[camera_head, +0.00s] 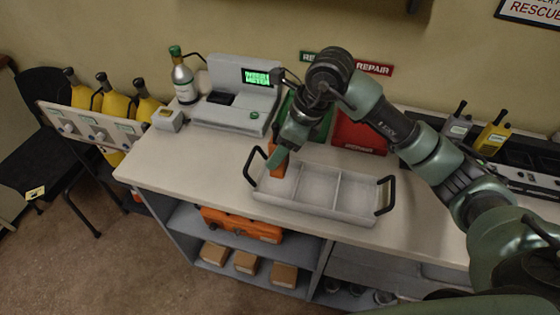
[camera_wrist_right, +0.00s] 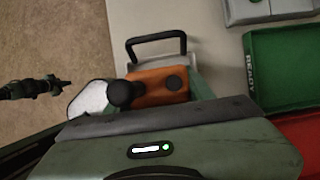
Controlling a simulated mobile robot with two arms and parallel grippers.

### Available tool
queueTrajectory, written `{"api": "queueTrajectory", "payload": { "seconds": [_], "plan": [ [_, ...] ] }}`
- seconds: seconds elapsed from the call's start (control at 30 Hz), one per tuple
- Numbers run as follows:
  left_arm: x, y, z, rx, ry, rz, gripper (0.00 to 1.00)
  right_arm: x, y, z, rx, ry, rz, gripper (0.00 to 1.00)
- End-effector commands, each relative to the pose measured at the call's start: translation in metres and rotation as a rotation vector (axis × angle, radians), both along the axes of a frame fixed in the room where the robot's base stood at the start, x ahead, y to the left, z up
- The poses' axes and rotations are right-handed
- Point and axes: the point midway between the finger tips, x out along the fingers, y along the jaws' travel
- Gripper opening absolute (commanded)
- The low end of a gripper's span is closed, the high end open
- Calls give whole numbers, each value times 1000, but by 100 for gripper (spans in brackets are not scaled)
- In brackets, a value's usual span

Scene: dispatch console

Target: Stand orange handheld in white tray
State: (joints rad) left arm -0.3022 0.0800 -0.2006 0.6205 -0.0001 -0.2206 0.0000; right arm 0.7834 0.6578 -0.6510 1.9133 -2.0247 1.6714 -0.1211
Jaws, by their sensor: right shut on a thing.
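The orange handheld (camera_head: 277,162) is in my right gripper (camera_head: 283,150), at the left compartment of the white tray (camera_head: 318,207). It looks roughly upright. Its lower end is partly hidden, so I cannot tell whether it touches the tray floor. In the right wrist view the orange body (camera_wrist_right: 160,88) with a dark knob shows between the jaws, beside the tray's black handle (camera_wrist_right: 155,40). The tray's middle and right compartments are empty. A small dark arm end, apparently my left gripper (camera_wrist_right: 35,88), shows over the floor in the right wrist view; its jaws are unclear.
A green tray (camera_head: 318,130) marked ready and a red tray (camera_head: 358,135) stand behind the white tray. A grey tester (camera_head: 235,108) and a bottle (camera_head: 184,82) are at the back left. Yellow and grey handhelds (camera_head: 492,138) stand at the back right. The counter's front left is clear.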

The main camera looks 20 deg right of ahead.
Motion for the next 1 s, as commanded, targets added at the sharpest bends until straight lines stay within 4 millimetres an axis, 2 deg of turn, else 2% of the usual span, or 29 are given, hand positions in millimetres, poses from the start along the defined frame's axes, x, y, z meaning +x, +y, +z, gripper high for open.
{"api": "queueTrajectory", "payload": {
  "seconds": [0.1,0.27,0.5,0.87,0.9,0.97,1.0],
  "plan": [
    [4,0,5,0,-6,0,0,0,1,-15,2,1,1,0],
    [4,0,7,0,-6,0,0,0,0,-25,1,-1,1,0],
    [4,0,14,0,-5,0,0,0,1,-56,2,1,1,0],
    [2,0,9,0,-3,0,0,1,1,-62,2,-3,1,0],
    [2,0,10,0,-2,1,0,0,0,-61,1,-2,2,61],
    [2,0,11,0,-2,1,0,0,0,-61,1,-2,2,74],
    [2,0,11,0,-2,1,0,0,0,-61,0,-1,2,74]
  ]
}}
